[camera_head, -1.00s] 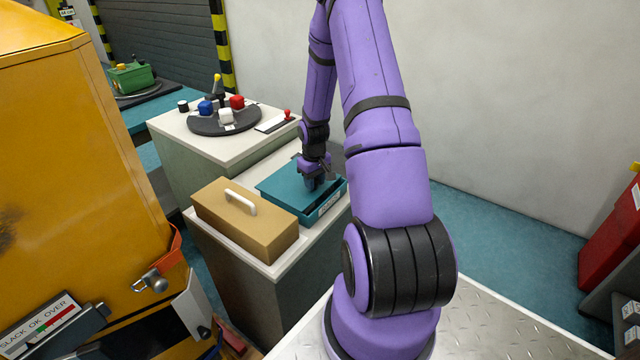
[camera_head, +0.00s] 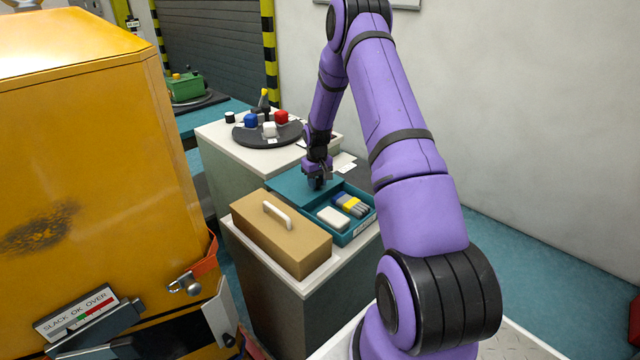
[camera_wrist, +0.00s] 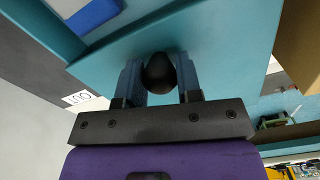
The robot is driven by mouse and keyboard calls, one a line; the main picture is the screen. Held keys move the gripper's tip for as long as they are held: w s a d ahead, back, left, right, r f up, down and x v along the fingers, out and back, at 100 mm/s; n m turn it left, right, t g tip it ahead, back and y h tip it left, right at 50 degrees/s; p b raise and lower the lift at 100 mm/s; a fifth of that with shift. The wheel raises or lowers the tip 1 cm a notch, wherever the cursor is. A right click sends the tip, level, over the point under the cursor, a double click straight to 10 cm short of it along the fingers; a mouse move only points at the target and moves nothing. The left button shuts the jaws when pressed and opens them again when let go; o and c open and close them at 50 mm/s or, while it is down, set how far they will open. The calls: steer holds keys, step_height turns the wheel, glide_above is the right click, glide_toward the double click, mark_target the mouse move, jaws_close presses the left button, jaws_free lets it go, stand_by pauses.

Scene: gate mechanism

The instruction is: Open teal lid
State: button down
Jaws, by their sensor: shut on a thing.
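The teal lid (camera_head: 284,184) is slid toward the back of the teal box (camera_head: 346,238), and the front part of the box is uncovered. Inside lie a white block (camera_head: 332,218) and a bundle of blue, yellow and grey items (camera_head: 350,205). My gripper (camera_head: 318,183) is over the lid. In the wrist view, my gripper (camera_wrist: 159,75) has its two fingers closed on either side of a round black knob (camera_wrist: 158,72) on the teal lid (camera_wrist: 215,45). The lid's far edge is partly hidden in the head view.
A tan case with a white handle (camera_head: 290,238) stands just left of the box on the same cabinet. Behind is a cabinet with a dark round tray (camera_head: 267,135) of coloured pieces. A large yellow machine (camera_head: 90,170) fills the left.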

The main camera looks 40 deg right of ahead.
steer(key=c, duration=0.8)
jaws_free()
steer(key=shift+r, duration=0.1)
step_height(320, 180, up, 11)
steer(key=shift+f, duration=0.2)
steer(key=shift+r, duration=0.1)
